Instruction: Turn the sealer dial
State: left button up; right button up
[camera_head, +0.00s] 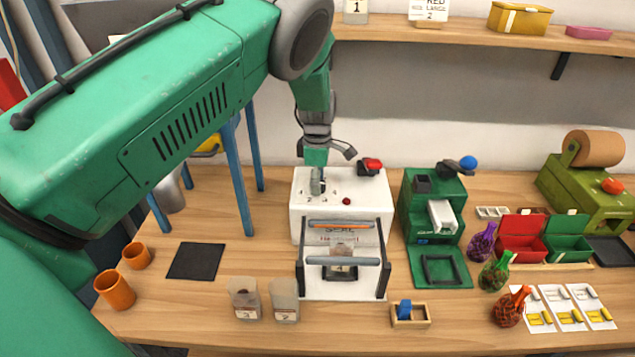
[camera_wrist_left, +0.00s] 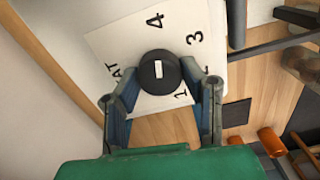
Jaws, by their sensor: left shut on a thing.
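The white sealer (camera_head: 345,220) stands on the table near the middle, with an orange-striped bar and a grey bar across its front. Its round black dial (camera_wrist_left: 160,72) with a white mark shows in the left wrist view, on a white face with the numbers 1, 3 and 4 and the letters "AT". My left gripper (camera_head: 317,183) reaches down onto the sealer's top, and its fingers (camera_wrist_left: 163,90) are shut on the dial, one on each side. The "2" is not readable in the wrist view. In the head view the gripper mostly hides the dial. My right gripper is not in view.
A red knob (camera_head: 370,165) sits on the sealer's back right. A green machine (camera_head: 433,205) stands close on the right. Two paper bags (camera_head: 245,298) stand at the front left, near a black mat (camera_head: 196,261) and orange cups (camera_head: 115,289). A shelf (camera_head: 460,32) runs above.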

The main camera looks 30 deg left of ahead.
pick_arm(q)
jog(key=shift+d+f, duration=0.1)
jog(key=shift+d, duration=0.05)
jog(key=o, duration=0.9)
jog(key=shift+o, duration=1.2)
jog(key=shift+w, duration=0.2)
notch_tip(320, 180, up, 12)
jog(key=shift+f, duration=0.1)
